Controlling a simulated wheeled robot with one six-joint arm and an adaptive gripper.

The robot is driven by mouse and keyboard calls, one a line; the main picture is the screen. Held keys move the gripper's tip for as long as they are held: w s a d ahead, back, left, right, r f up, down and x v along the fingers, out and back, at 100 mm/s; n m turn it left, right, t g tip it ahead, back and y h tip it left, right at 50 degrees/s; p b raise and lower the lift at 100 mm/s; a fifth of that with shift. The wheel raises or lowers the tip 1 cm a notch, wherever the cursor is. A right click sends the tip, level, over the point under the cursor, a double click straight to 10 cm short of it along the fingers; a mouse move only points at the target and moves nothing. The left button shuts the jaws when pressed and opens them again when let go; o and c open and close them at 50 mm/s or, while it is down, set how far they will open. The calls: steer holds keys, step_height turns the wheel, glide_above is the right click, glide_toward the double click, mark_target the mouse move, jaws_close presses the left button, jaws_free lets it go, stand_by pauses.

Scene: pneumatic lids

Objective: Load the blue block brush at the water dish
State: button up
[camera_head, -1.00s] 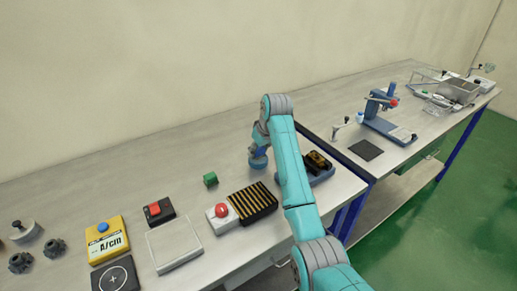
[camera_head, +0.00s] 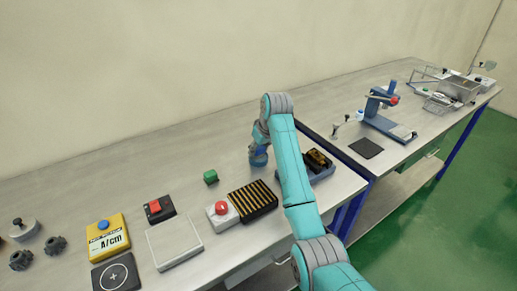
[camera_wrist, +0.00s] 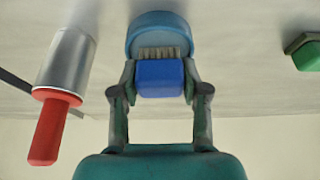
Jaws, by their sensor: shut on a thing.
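My gripper (camera_wrist: 159,80) is shut on the blue block brush (camera_wrist: 160,80), one finger on each side of the block. The brush's pale bristles face the round blue water dish (camera_wrist: 160,20) and overlap its near side in the wrist view. I cannot tell whether the bristles touch the dish. In the head view my gripper (camera_head: 259,148) is over the back of the near bench, close above the dish (camera_head: 258,161). There, the arm and gripper hide most of the brush.
A green block (camera_head: 210,177) stands left of the dish. A metal cylinder with a red handle (camera_wrist: 50,125) is close by in the wrist view.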

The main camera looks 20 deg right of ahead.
steer(key=shift+f, duration=0.35)
stand_by(1.1)
steer(key=shift+r, duration=3.55)
